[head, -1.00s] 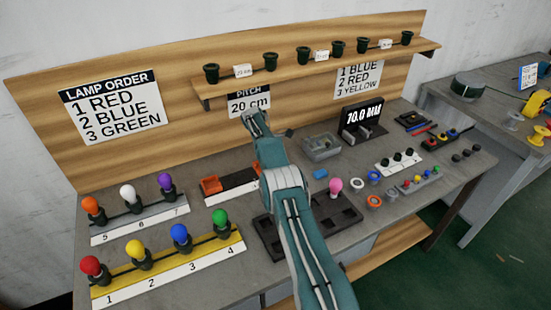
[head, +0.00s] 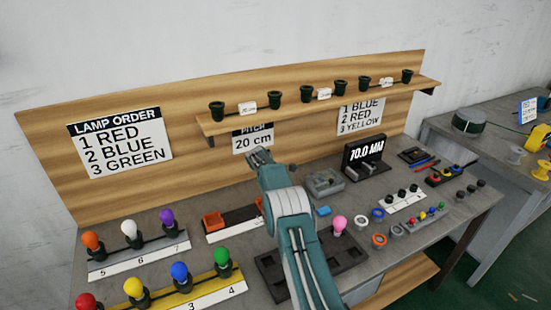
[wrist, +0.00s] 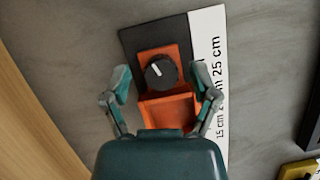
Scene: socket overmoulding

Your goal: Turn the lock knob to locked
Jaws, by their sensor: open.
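In the wrist view a round black knob (wrist: 160,72) with a white pointer line sits on an orange block (wrist: 181,55). The pointer aims up and slightly left. My gripper (wrist: 165,84) is open, with one finger on each side of the knob and block, apart from the knob. A second orange part, a hollow box (wrist: 168,110), is just below the knob, partly hidden by my gripper body.
A white ruler strip (wrist: 210,50) with cm marks runs beside the block on a dark base (wrist: 132,42). In the head view lamp racks (head: 150,290) stand front left, a grey tray (head: 324,183) right of the arm, and a wooden shelf (head: 320,105) above.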

